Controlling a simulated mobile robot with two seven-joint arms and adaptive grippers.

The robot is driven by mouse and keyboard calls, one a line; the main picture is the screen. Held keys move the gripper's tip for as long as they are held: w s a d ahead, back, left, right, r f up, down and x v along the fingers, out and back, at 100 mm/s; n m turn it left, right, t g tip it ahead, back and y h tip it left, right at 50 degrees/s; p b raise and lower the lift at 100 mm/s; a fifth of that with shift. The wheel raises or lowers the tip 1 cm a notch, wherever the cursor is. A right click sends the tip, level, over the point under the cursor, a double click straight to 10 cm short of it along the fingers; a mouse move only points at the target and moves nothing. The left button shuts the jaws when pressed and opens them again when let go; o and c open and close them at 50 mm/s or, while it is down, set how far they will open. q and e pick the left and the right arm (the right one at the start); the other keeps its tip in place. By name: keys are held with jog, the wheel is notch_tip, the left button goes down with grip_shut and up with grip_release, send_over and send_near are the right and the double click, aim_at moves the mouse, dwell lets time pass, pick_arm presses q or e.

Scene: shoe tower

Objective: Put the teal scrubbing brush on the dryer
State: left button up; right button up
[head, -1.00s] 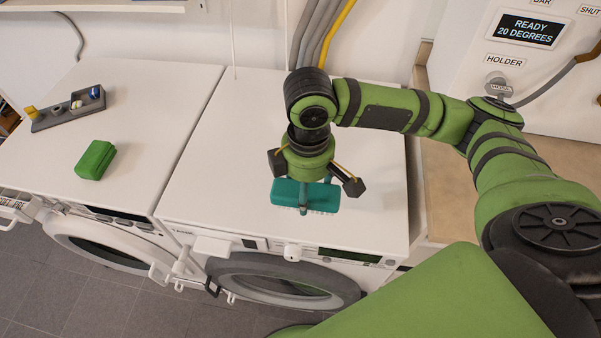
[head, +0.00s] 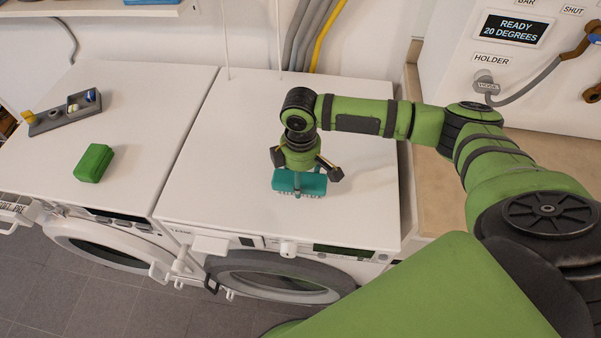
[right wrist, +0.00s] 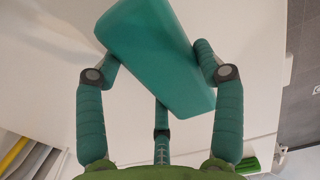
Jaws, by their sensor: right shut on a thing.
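The teal scrubbing brush (head: 313,184) is in my right gripper (head: 305,175), bristles down, over the front middle of the right-hand white machine's top (head: 240,130). The bristles are at or very close to that top; I cannot tell whether they touch. In the right wrist view the fingers of my right gripper (right wrist: 160,85) are closed around the teal brush body (right wrist: 150,45). Two white front-loading machines stand side by side; I cannot read which one is the dryer. My left gripper is not in view.
A green block (head: 93,163) and a grey caddy (head: 50,117) with small items stand on the left machine (head: 140,110). Hoses rise behind the right machine. A beige counter (head: 450,210) with a white control panel (head: 530,80) is at the right. The right machine's top is otherwise clear.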

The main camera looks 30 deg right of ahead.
jog(key=o, duration=1)
jog(key=shift+f, duration=0.1)
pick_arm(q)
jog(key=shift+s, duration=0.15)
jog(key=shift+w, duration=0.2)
pick_arm(e)
jog(key=shift+r, duration=0.25)
pick_arm(q)
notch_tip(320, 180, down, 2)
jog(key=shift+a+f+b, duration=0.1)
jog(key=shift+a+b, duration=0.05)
jog(key=shift+b, duration=0.9)
pick_arm(e)
notch_tip(320, 180, up, 12)
jog(key=shift+f, duration=0.1)
